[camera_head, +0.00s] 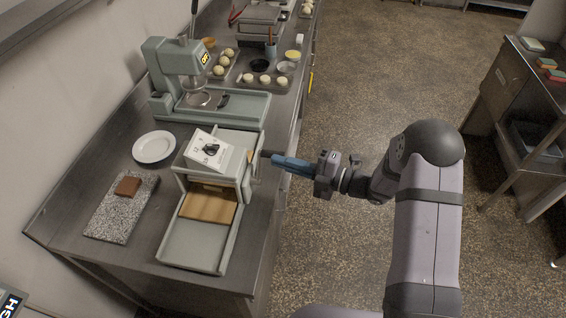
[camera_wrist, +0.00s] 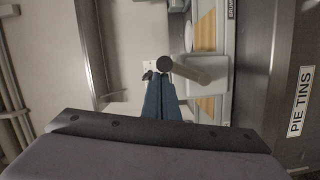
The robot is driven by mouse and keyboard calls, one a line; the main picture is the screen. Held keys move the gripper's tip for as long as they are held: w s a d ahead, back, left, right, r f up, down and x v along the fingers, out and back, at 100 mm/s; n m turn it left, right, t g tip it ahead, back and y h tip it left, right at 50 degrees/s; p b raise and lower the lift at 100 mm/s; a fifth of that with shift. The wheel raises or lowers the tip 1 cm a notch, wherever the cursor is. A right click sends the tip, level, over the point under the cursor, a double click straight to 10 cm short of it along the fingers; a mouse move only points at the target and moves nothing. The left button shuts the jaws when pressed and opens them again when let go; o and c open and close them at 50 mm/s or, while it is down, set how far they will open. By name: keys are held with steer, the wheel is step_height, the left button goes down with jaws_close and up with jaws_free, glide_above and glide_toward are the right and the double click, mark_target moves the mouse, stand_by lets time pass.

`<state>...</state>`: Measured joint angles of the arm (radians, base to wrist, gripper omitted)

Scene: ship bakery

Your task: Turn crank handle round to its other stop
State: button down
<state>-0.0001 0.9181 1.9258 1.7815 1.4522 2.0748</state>
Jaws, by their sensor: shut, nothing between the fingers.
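A pale grey-green bench machine (camera_head: 222,166) with a sloped white dial panel stands near the counter's edge. Its crank shows in the wrist view as a short grey arm with a dark round knob, the crank handle (camera_wrist: 165,63), at its left end. In the head view the crank is small, between the machine's right side and my fingertips. My gripper (camera_head: 275,159) reaches in from the right, its blue fingers together and empty. In the wrist view my gripper (camera_wrist: 161,82) has its tips just below the knob; I cannot tell whether they touch it.
A tan slab (camera_head: 208,207) lies on the machine's front tray (camera_head: 190,245). A white plate (camera_head: 154,147), a speckled board (camera_head: 105,222) with a brown block (camera_head: 128,186), and a green-grey mixer (camera_head: 170,75) stand nearby. The floor (camera_head: 350,100) right of the counter is open.

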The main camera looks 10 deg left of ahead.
steer(key=shift+w, duration=0.45)
steer(key=shift+w+f, duration=0.25)
steer(key=shift+w, duration=0.65)
steer(key=w+f+m+g+b, duration=0.1)
steer(key=w+f+m+b, duration=0.3)
steer(key=f, duration=0.6)
steer(key=shift+w+m+h+b, duration=0.3)
steer(key=shift+w+m+h, duration=0.1)
steer(key=shift+w+m, duration=0.3)
steer(key=shift+f, duration=0.1)
